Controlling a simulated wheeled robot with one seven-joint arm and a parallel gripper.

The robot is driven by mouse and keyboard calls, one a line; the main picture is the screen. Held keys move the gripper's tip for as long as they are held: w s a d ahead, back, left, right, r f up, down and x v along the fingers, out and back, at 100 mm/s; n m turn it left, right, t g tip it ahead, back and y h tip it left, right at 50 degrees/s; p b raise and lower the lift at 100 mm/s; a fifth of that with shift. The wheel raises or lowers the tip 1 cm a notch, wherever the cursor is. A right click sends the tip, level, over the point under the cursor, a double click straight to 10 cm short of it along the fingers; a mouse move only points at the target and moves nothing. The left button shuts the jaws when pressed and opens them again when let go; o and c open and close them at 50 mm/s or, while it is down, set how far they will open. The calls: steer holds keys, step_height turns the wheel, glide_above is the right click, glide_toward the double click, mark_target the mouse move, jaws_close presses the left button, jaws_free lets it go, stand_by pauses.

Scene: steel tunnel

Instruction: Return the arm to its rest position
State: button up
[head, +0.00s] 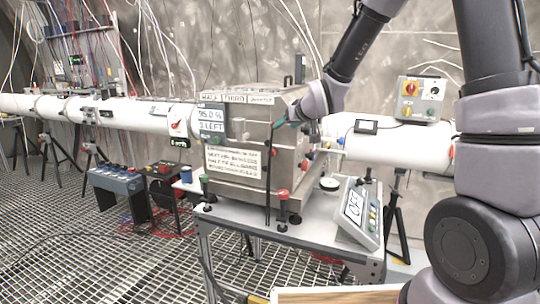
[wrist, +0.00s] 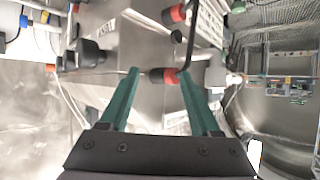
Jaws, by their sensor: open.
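My arm (head: 357,42) reaches from the right side of the head view to the upper right of a steel box. My gripper (head: 284,123) is at the box's upper right edge, and only a little of its teal fingers shows there. In the wrist view my gripper (wrist: 158,76) is open, with its two teal fingers apart. A black knob with a red band (wrist: 164,76) appears between the fingertips. I cannot tell whether the fingers touch it. Nothing is clearly held.
A tilted panel reading OFF (head: 355,205) is at the table's right. A white beam pipe (head: 130,113) runs behind. A grey switch box (head: 420,98) is at right. Grated floor (head: 120,270) lies at left.

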steer(key=s+d+r+m+g+h, duration=0.1)
steer(key=s+d+r+m+h, duration=0.15)
steer(key=s+d+r, duration=0.6)
steer(key=s+d+r+m+g, duration=0.1)
steer(key=s+d, duration=0.4)
steer(key=s, duration=0.5)
steer(key=s+d+r+m+g, duration=0.1)
steer(key=s+d+m, duration=0.4)
steer(key=s, duration=0.6)
steer(key=shift+s+d+r+g, duration=0.3)
steer(key=shift+d+r+g, duration=0.15)
steer(key=shift+r, duration=0.45)
